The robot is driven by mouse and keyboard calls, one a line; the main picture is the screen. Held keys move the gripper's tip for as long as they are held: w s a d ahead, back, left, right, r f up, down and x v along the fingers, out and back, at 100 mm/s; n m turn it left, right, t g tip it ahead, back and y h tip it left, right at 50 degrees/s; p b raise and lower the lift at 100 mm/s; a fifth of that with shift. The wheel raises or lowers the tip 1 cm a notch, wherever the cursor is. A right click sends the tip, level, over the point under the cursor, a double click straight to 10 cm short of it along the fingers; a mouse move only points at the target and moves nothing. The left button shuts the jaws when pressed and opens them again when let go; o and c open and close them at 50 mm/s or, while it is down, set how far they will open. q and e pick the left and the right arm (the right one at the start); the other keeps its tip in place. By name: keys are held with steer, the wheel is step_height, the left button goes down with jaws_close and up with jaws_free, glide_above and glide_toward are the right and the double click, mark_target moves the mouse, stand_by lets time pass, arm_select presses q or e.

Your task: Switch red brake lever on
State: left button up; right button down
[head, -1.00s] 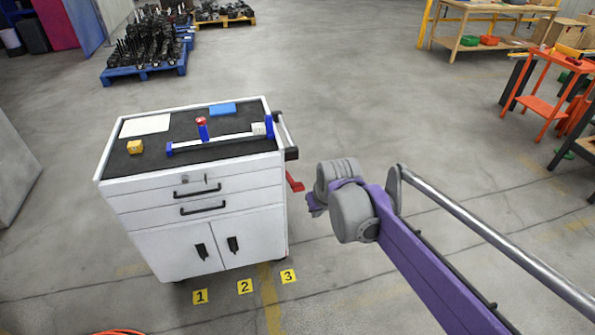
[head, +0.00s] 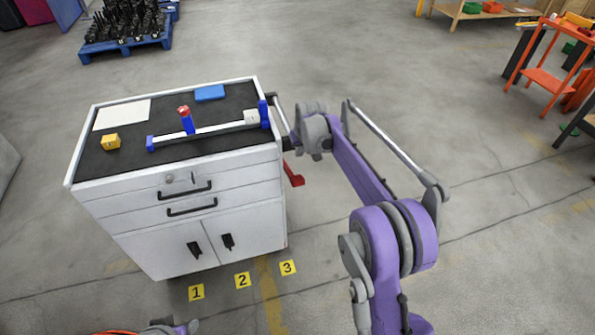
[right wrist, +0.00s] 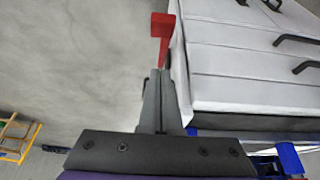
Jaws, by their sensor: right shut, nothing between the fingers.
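The red brake lever (head: 293,175) sticks out low at the right side of the white tool cart (head: 170,220). In the right wrist view the lever (right wrist: 162,28) is just beyond my fingertips, upright in the picture, with its wider end at the top. My right gripper (right wrist: 160,74) is shut and empty, lined up with the lever; I cannot tell whether it touches it. In the head view my right gripper (head: 297,142) is at the cart's right side, above the lever, its fingers mostly hidden.
The cart top holds a blue-and-white bar fixture (head: 200,132), a red-topped blue post (head: 187,120), a yellow cube (head: 111,142) and a blue block (head: 209,93). The cart's side handle (head: 279,115) is close to my right wrist.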

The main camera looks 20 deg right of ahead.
steer(key=shift+s, duration=0.1)
glide_above(297, 177)
step_height(297, 177, down, 9)
steer(key=shift+f, duration=0.1)
steer(key=f, duration=0.1)
steer(key=s+f, duration=0.1)
steer(key=f, duration=0.1)
steer(key=shift+s+f, duration=0.15)
steer(key=shift+f, duration=0.2)
steer(key=shift+f, duration=0.1)
steer(key=s+f+t+b, duration=0.4)
steer(key=f+t+b, duration=0.1)
steer(key=f+b, duration=0.8)
steer(key=shift+f+t+b, duration=0.35)
steer(key=shift+f+t, duration=0.05)
steer(key=shift+f, duration=0.15)
